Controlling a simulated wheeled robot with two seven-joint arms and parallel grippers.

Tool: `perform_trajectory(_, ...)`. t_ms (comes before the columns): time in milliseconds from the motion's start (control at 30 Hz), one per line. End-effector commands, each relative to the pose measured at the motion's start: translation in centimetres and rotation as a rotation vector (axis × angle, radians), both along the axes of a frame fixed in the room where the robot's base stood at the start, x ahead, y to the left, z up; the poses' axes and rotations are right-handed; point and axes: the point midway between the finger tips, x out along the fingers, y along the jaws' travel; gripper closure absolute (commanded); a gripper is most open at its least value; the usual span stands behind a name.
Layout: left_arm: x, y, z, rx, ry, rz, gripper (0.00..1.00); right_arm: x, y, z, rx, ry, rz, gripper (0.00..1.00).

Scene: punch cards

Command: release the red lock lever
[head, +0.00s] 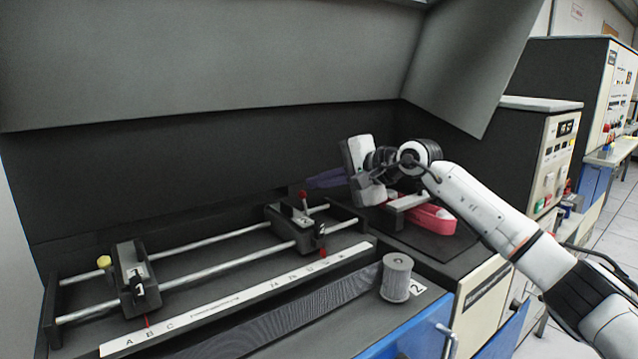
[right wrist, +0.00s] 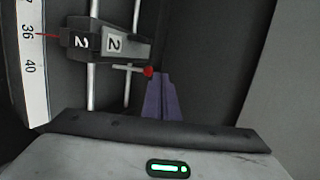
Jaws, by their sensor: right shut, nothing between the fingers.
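The red lock lever (head: 303,195) is a thin pale rod with a red ball on its end. It stands up from the dark carriage marked 2 (head: 285,214), on the right part of the rails. In the right wrist view the lever's red ball (right wrist: 148,72) juts out from the side of carriage 2 (right wrist: 115,44). My right gripper (head: 312,184) has its purple fingers shut and empty, with the tips very close to the red ball. In the right wrist view the fingertips (right wrist: 162,76) are beside the ball; I cannot tell whether they touch it. My left gripper is not in view.
Carriage 1 (head: 134,278) with a yellow knob (head: 104,262) sits further left on the two metal rails (head: 215,240). A lettered scale strip (head: 240,300) runs along the front. A grey ribbed cylinder (head: 396,276) and a pink-red object (head: 432,218) are at the right. A dark panel stands behind.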

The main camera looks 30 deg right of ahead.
Motion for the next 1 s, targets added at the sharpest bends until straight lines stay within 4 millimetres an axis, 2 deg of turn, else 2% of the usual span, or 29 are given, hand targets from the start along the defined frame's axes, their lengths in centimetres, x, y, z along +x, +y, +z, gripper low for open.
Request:
perform_trajectory(100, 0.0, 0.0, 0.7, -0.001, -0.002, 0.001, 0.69, 0.0, 0.0, 0.7, 0.000, 0.000, 0.000, 1.00)
perform_trajectory(567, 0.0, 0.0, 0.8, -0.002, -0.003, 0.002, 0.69, -0.1, -0.1, 1.1, 0.000, -0.001, 0.000, 1.00)
perform_trajectory(767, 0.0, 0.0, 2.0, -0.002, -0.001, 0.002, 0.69, -0.7, -0.6, 3.3, -0.001, -0.003, 0.001, 1.00)
perform_trajectory(1000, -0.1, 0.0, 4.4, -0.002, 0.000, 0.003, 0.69, -2.1, -1.7, 7.4, -0.001, -0.003, 0.004, 1.00)
